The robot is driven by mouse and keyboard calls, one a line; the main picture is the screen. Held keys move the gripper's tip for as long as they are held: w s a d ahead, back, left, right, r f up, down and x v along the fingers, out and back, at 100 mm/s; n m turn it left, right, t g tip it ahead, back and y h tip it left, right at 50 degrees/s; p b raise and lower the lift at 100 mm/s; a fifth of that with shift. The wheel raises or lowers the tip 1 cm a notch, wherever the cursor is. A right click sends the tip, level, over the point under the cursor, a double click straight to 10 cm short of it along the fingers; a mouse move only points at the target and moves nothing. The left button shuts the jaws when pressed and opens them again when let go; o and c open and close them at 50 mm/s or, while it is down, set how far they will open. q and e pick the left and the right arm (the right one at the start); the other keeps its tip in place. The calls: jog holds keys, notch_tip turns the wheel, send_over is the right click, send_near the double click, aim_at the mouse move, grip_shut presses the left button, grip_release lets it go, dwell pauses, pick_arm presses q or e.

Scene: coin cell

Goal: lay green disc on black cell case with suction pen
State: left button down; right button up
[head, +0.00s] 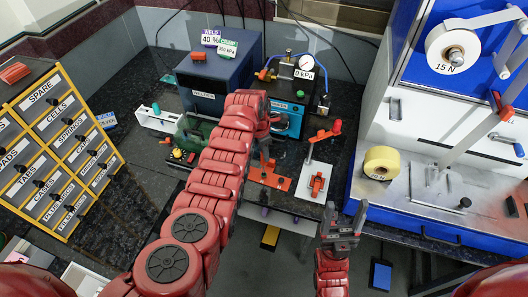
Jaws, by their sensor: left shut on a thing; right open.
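My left gripper (265,157) is at the end of the long red arm, over the orange plate (269,178) on the dark bench. It is shut on a thin thing that I take for the suction pen, mostly hidden by the fingers and arm. My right gripper (341,229) is open and empty, in front of the bench edge and right of the plate. I cannot make out the green disc or the black cell case; they are too small or hidden behind my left arm and gripper.
A blue-grey box (213,82) and a pressure gauge unit (304,66) stand behind my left gripper. A red toggle clamp (318,184) is on a white plate (314,173) to the right. A drawer cabinet (62,135) stands left. A white-blue machine with a yellow roll (381,162) stands right.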

pick_arm(q)
jog(key=shift+f, duration=0.15)
jog(key=shift+r, duration=0.2)
dwell(0.3)
jog(key=shift+r+p, duration=2.65)
jog(key=shift+r, duration=0.45)
jog(key=shift+f, duration=0.1)
